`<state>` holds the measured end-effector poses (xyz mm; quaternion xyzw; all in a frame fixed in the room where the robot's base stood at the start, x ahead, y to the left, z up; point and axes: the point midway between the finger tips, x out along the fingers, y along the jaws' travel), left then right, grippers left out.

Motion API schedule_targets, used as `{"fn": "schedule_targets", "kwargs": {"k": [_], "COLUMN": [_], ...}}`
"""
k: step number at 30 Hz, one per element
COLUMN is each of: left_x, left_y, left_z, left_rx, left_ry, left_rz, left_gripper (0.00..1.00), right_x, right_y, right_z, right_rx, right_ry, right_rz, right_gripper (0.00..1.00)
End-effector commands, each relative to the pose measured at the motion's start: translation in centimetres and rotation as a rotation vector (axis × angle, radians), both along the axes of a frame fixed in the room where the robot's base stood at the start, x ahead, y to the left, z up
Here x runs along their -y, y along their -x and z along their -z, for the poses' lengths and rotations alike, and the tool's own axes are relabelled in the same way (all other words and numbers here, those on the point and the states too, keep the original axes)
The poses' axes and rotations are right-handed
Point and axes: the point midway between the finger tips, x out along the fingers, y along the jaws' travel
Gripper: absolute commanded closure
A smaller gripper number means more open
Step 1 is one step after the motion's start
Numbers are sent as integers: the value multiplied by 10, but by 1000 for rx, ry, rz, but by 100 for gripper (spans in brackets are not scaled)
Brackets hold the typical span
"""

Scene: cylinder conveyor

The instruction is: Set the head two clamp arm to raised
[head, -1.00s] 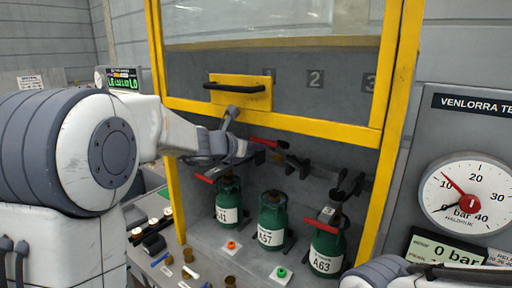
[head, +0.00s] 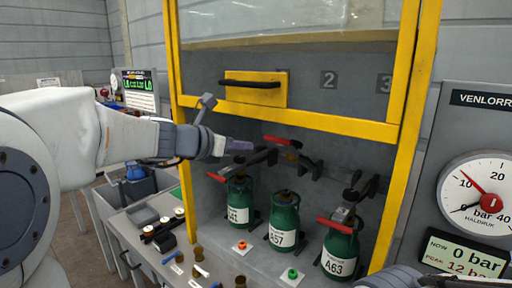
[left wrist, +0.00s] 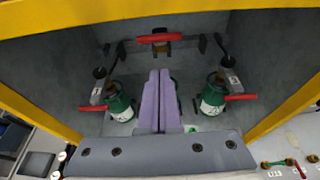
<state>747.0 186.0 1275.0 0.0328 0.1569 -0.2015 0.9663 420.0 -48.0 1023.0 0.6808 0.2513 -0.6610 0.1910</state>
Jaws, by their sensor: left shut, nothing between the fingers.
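The head two clamp arm, with its red handle (head: 283,142), is at the back of the bay below the number 2. Its handle sits high, well above the middle green cylinder A57 (head: 284,212), and it also shows at the top of the left wrist view (left wrist: 158,38). My left gripper (head: 240,146) is shut and empty, in front of the bay and left of that handle. Its purple fingers (left wrist: 160,75) hide most of the middle cylinder in the left wrist view. At the lower right edge, part of my right arm shows; its jaws cannot be made out.
The left red handle (head: 217,177) and right red handle (head: 334,225) sit lower, near cylinders A41 (head: 238,205) and A63 (head: 340,255). A yellow frame (head: 340,126) with a raised guard crosses above the bay. A gauge panel (head: 487,202) stands at right.

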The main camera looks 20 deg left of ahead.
Motion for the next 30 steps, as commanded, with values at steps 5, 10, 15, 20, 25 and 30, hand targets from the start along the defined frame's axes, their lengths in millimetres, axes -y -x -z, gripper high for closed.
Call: {"fn": "schedule_targets", "kwargs": {"k": [5, 10, 15, 20, 25, 30], "left_x": [-1, -6, -31, -69, -103, -115], "left_y": [0, 0, 2, 5, 1, -12], "left_z": [0, 10, 43, 67, 66, 47], "left_rx": [0, -15, -62, -82, -42, 69], "left_ry": [0, -70, -369, -793, -1251, -1690], "left_rz": [-1, -5, -6, 23, 91, 189], "left_gripper": [100, 100, 100, 100, 100, 100], "right_x": [0, 0, 0, 0, 0, 0], "right_y": [0, 0, 0, 0, 0, 0], "right_z": [0, -1, -5, -10, -15, -19], "right_rx": [0, 0, 0, 0, 0, 0], "right_ry": [0, 0, 0, 0, 0, 0], "right_rz": [0, 0, 0, 0, 0, 0], "right_gripper": [53, 53, 53, 53, 53, 53]}}
